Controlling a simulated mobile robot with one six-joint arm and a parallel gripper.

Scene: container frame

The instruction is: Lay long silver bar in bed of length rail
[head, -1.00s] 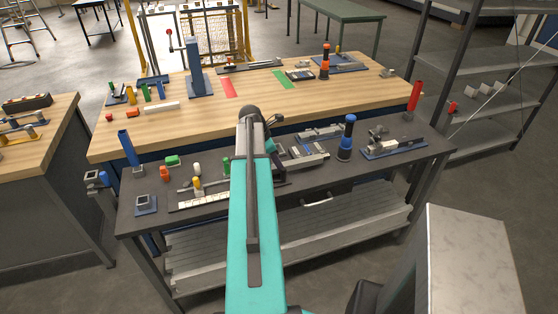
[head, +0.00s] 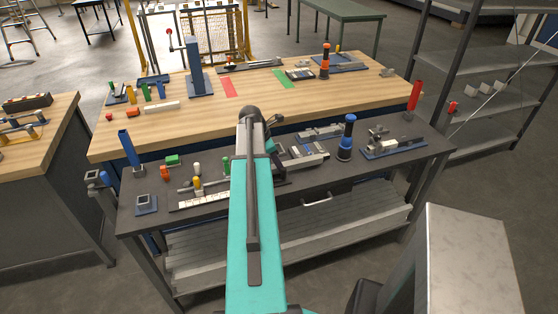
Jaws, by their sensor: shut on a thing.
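A long silver bar (head: 212,184) shows at the left of my arm, over the dark front bench; its right part is hidden behind the arm. Just in front of it lies a pale rail with dark marks (head: 205,201), likely the length rail; its right end is also hidden. The bar looks behind the rail in this view; I cannot tell its height or whether it touches anything. My teal arm reaches over the bench and covers my gripper, so the jaws and any grasp are hidden.
A yellow-topped peg (head: 197,184) and a white peg (head: 197,168) stand close to the bar. A dark-blue cylinder (head: 347,137) and a blue-based fixture (head: 394,146) stand right of the arm.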

